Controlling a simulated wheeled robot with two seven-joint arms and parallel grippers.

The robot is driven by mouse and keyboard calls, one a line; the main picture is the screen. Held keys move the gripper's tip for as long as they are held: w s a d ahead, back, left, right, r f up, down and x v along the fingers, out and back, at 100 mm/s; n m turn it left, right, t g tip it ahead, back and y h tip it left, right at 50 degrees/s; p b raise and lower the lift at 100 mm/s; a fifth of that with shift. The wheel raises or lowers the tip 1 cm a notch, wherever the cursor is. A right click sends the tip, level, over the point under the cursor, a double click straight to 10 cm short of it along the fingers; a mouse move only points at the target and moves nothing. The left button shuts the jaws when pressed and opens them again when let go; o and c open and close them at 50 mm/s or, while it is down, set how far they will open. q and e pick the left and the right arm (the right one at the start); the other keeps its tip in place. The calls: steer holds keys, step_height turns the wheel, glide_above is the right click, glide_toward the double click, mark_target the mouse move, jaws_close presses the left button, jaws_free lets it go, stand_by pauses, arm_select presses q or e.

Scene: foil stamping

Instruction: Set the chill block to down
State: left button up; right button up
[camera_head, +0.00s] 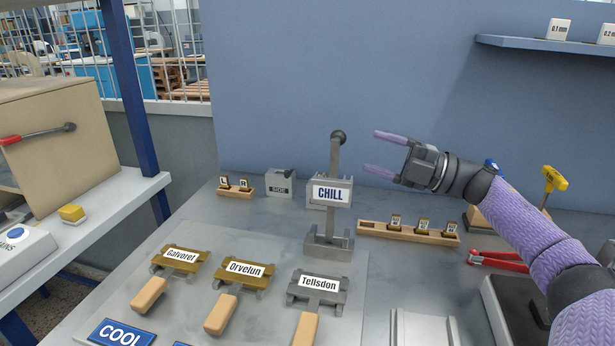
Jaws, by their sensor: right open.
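The chill block (331,191) is a grey block with a white CHILL label, mounted on an upright grey post. It sits partway up the post, above the grey foot (327,250), with a gap between them. A dark round knob (338,136) tops the post. My right gripper (372,153) is open and empty, to the right of the post's upper part. Its two purple fingers point left toward the post, with a visible gap to it. My left gripper is not in view.
Labelled holders Galvoref (180,261), Orvelun (239,272) and Tellsdon (318,287) with wooden handles lie in front. A wooden rack (374,229) with small tiles stands right of the post. Red-handled pliers (497,262) lie farther right. A blue COOL sign (121,334) is front left.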

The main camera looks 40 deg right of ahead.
steer(key=x, duration=0.9)
steer(key=shift+a+r+n+g+y, duration=0.25)
steer(key=shift+a+n+g+y, duration=0.05)
steer(key=shift+a, duration=0.05)
jaws_close()
stand_by(1.1)
